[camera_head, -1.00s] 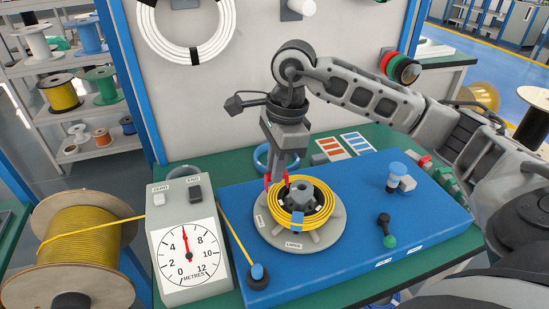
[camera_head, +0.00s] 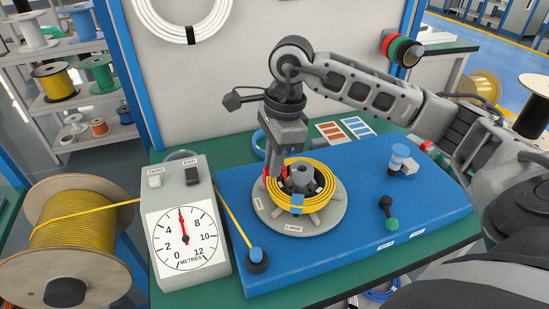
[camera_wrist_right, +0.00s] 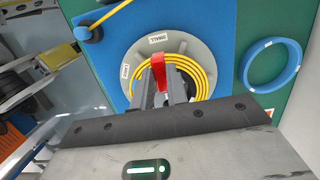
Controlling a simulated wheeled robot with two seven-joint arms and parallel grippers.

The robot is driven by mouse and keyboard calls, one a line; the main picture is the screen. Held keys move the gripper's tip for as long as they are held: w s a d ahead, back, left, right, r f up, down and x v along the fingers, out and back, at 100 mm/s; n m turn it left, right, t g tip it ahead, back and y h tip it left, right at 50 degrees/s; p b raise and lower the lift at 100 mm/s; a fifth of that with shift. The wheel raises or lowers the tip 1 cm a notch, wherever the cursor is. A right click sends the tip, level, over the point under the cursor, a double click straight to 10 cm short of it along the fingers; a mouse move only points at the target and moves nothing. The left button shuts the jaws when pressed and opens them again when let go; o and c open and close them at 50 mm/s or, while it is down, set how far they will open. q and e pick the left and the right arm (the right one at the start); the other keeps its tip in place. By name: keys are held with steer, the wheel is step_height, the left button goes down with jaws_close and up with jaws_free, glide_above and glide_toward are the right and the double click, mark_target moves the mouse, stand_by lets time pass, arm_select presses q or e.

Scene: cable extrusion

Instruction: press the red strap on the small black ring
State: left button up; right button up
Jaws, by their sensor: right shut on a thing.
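The yellow cable coil (camera_head: 320,203) lies around the grey hub (camera_head: 300,173) on a round grey plate (camera_head: 322,222). The black ring (camera_head: 319,185) shows only in dark parts inside the coil; the coil and fingers hide much of it. A blue strap (camera_head: 297,201) sits across the front of the coil. My right gripper (camera_head: 275,170) is shut on the red strap (camera_head: 266,172) at the coil's back left. In the right wrist view the red strap (camera_wrist_right: 160,72) stands between the fingers over the coil; contact with the ring cannot be told. My left gripper is not in view.
A metre dial box (camera_head: 183,215) stands left of the blue board (camera_head: 350,235). A cable guide (camera_head: 256,258), a green-based handle (camera_head: 388,212) and a blue-topped knob (camera_head: 399,153) stand on the board. A blue ring (camera_wrist_right: 271,65) lies on the green bench behind.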

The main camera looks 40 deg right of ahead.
mark_target(273, 183)
stand_by(0.4)
steer(key=shift+f, duration=0.1)
steer(key=shift+f+b, duration=0.35)
steer(key=shift+b, duration=0.05)
steer(key=shift+f+b, duration=0.9)
steer(key=shift+f, duration=0.15)
steer(key=shift+f, duration=0.1)
steer(key=shift+f+b, duration=0.35)
steer(key=shift+b, duration=0.1)
steer(key=shift+s+f+b, duration=0.1)
steer(key=shift+f+b, duration=0.15)
steer(key=shift+b, duration=0.15)
stand_by(1.4)
